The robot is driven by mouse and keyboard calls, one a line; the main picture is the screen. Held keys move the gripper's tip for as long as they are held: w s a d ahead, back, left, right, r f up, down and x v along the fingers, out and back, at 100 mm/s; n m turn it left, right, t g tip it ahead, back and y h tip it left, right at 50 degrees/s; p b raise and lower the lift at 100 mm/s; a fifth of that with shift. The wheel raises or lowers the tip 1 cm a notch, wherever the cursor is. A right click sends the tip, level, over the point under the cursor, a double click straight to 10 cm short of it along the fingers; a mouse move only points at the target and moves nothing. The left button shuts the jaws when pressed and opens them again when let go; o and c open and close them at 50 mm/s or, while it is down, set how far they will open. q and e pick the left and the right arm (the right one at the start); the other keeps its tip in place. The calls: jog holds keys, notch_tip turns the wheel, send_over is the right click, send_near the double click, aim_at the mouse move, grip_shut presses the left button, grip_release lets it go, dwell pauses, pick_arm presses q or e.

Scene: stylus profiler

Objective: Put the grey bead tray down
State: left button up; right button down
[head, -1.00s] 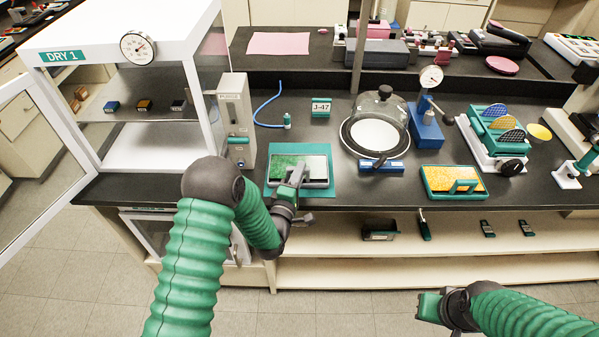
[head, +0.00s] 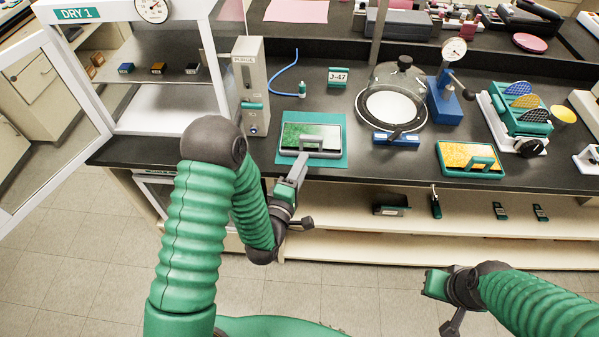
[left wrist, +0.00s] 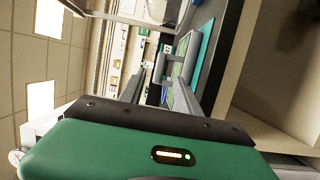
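The grey bead tray (head: 335,148), with a green bead surface and a grey handle at its front, lies flat on a teal mat (head: 338,160) on the black bench. My left gripper (head: 301,162) is just in front of the tray's near edge, below the handle.
The open DRY 1 cabinet (head: 160,118) and a grey purge unit (head: 251,85) stand left of the mat. A glass bell jar (head: 395,85) and a tray with orange beads (head: 468,172) are to the right. A lower shelf (head: 340,240) runs under the bench.

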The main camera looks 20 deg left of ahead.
pick_arm(q)
jog(key=s+f+m+g, duration=0.2)
jog(key=s+m+g, duration=1.3)
jog(key=s, duration=0.5)
jog(key=m, duration=0.2)
jog(key=shift+a+f+m+g, duration=0.2)
jog(key=shift+a+m+g, duration=0.1)
jog(key=shift+a+m, duration=0.1)
